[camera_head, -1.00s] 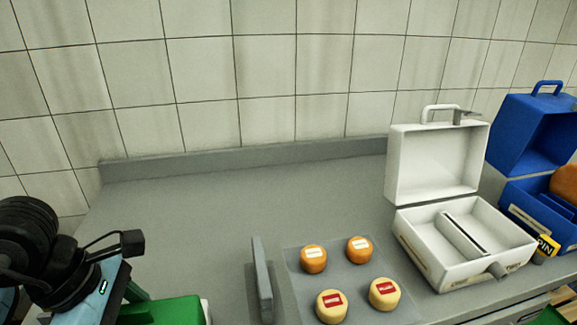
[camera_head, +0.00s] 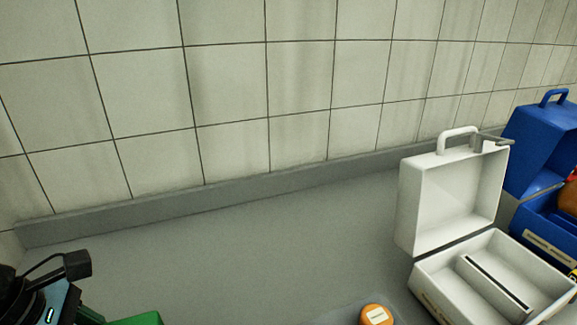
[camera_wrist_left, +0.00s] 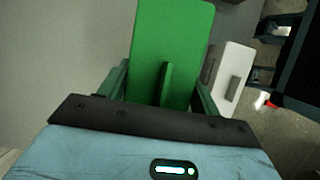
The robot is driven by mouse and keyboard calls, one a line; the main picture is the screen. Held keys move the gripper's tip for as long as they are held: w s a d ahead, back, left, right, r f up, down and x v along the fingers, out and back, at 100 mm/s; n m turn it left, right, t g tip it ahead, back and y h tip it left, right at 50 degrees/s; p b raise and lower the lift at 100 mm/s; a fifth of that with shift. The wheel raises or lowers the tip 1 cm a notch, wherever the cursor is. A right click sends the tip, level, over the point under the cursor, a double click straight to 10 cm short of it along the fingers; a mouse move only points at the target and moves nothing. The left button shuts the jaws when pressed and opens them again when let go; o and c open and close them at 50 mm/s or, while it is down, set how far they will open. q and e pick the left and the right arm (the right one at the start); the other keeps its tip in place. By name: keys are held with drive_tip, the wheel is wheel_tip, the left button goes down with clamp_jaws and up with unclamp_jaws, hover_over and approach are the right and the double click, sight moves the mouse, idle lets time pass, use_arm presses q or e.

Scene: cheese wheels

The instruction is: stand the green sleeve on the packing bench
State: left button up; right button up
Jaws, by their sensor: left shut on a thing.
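The green sleeve (camera_wrist_left: 172,35) is a flat green block with an upright tab, held in my left gripper (camera_wrist_left: 163,85) in the left wrist view. The gripper's green fingers are on either side of it, shut. In the head view only the top edge of the sleeve (camera_head: 140,319) shows at the bottom left, beside the dark end of my left arm (camera_head: 40,290). The grey packing bench (camera_head: 250,250) spreads across the middle. The sleeve's underside is hidden. My right gripper is not in view.
An open white case (camera_head: 450,200) stands at the right of the bench, with an open blue case (camera_head: 540,150) beyond it. An orange cheese (camera_head: 376,314) sits on a mat at the bottom. A white block (camera_wrist_left: 232,70) lies beside the sleeve. The bench's back middle is clear.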

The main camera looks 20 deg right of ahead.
use_arm(q)
drive_tip(key=shift+s, duration=0.2)
drive_tip(key=shift+w+f, duration=0.1)
drive_tip(key=shift+f, duration=4.95)
drive_tip(key=o, duration=1)
drive_tip(key=shift+v, duration=6.1)
drive_tip(key=shift+d, duration=0.1)
